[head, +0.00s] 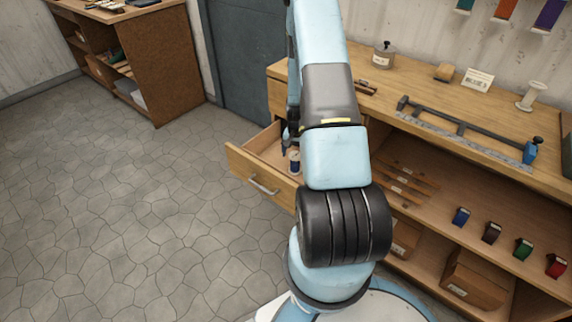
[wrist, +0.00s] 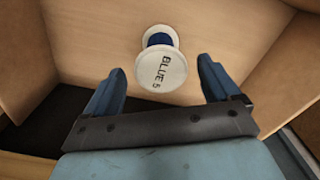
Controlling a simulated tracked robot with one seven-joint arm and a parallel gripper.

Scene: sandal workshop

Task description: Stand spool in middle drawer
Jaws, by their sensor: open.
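A spool (wrist: 163,68) with white flanges and a blue winding shows in the wrist view, its end marked "BLUE 5" facing the camera. It appears to stand upright on the light wooden drawer floor (wrist: 88,40). My gripper (wrist: 161,66) is open, one finger to each side of the spool, with visible gaps between. In the head view, the pulled-out drawer (head: 238,168) is below a shut one, and the spool (head: 294,161) shows inside it, beside my arm. My gripper is mostly hidden behind my arm there.
The bench top (head: 435,95) holds a lidded pot (head: 383,56), a long dark clamp (head: 460,125) and a white spool-shaped piece (head: 530,97). Coloured small items stand on the shelf below. A second bench (head: 150,65) is at the back left. The floor to the left is clear.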

